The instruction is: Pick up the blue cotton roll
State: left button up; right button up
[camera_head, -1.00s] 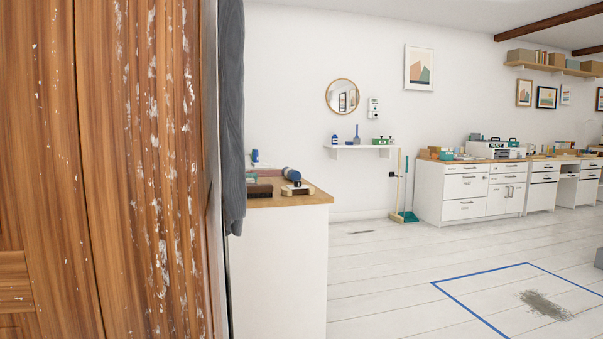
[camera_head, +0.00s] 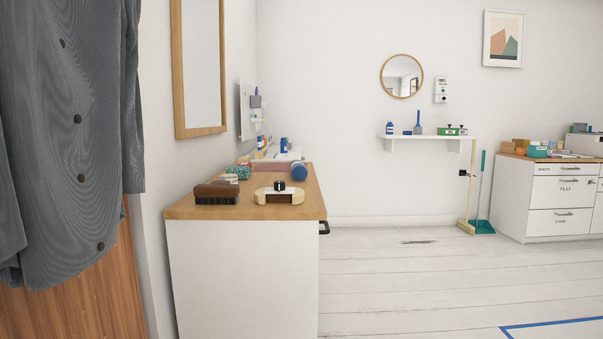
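A blue rounded roll (camera_head: 299,171), which looks like the blue cotton roll, lies near the right edge of a wooden-topped white cabinet (camera_head: 245,270). Its round end faces me. It lies behind a pale wooden piece with a black knob (camera_head: 280,193) and beside a reddish flat item (camera_head: 268,168). Neither of my grippers shows in the head view.
A dark brown brush (camera_head: 217,194) sits at the cabinet top's front left. Small bottles (camera_head: 284,145) stand farther back. A grey coat (camera_head: 75,130) hangs close at left. A broom and teal dustpan (camera_head: 481,226) lean at the far wall.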

aim_at(299, 171)
jog(key=i+u, duration=0.15)
jog(key=i, duration=0.3)
jog(key=i+l+u, duration=0.2)
jog(key=i, duration=0.25)
jog(key=i+l+u, duration=0.15)
jog(key=i, duration=0.3)
